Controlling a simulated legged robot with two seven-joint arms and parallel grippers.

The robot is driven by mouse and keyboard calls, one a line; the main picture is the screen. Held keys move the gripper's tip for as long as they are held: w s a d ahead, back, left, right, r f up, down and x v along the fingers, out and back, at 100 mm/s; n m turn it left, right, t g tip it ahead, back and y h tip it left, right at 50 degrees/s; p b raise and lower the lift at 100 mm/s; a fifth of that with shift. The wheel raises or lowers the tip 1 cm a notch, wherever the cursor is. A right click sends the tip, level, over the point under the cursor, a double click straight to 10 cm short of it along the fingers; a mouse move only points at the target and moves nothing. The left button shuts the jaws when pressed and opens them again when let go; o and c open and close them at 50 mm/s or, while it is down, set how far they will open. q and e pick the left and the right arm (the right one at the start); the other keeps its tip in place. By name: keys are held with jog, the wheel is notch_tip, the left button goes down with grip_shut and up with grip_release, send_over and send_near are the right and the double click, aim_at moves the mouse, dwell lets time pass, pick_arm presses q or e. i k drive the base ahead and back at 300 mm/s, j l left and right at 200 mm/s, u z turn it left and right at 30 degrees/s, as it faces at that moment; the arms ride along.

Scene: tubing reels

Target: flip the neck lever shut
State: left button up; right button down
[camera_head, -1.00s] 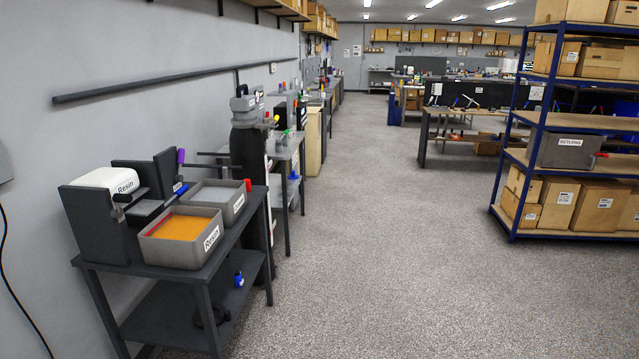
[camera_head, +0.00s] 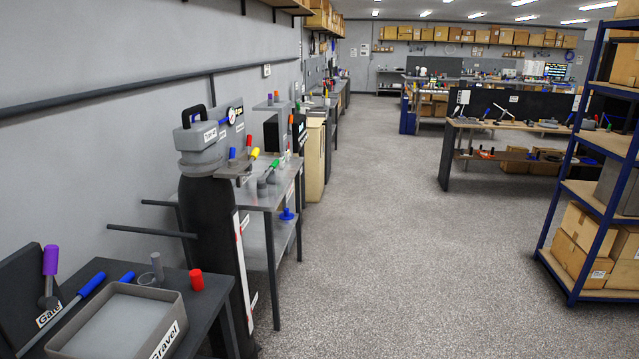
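A tall black cylinder (camera_head: 208,240) with a grey head (camera_head: 203,137) stands upright at the left, beyond the near bench. The head has a black carry handle (camera_head: 193,117), a white label and a round gauge (camera_head: 232,116) at its right. A small blue lever (camera_head: 224,121) shows beside the gauge. Blue, yellow (camera_head: 254,154) and green handles also show right of the head; I cannot tell which of these levers is the neck lever, or whether it is open or shut. Neither of my grippers is in view.
A near bench (camera_head: 225,292) at lower left holds a grey tray labelled Gravel (camera_head: 172,308), a red-capped part (camera_head: 196,280) and a purple-handled lever (camera_head: 50,260). Dark bars (camera_head: 150,231) extend from the wall by the cylinder. A blue-framed shelf (camera_head: 593,160) stands right. The middle floor is clear.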

aim_at(256, 150)
jog(key=i+u, duration=0.1)
jog(key=i, duration=0.5)
jog(key=i+l+u, duration=0.15)
jog(key=i, duration=0.4)
jog(key=i+l+u, duration=0.1)
jog(key=i, duration=0.5)
jog(key=i+l+u, duration=0.1)
jog(key=i+l, duration=0.15)
jog(key=i, duration=0.3)
jog(key=i+l+u, duration=0.15)
jog(key=i+u, duration=0.15)
jog(key=i+l+u, duration=0.25)
jog(key=i, duration=0.1)
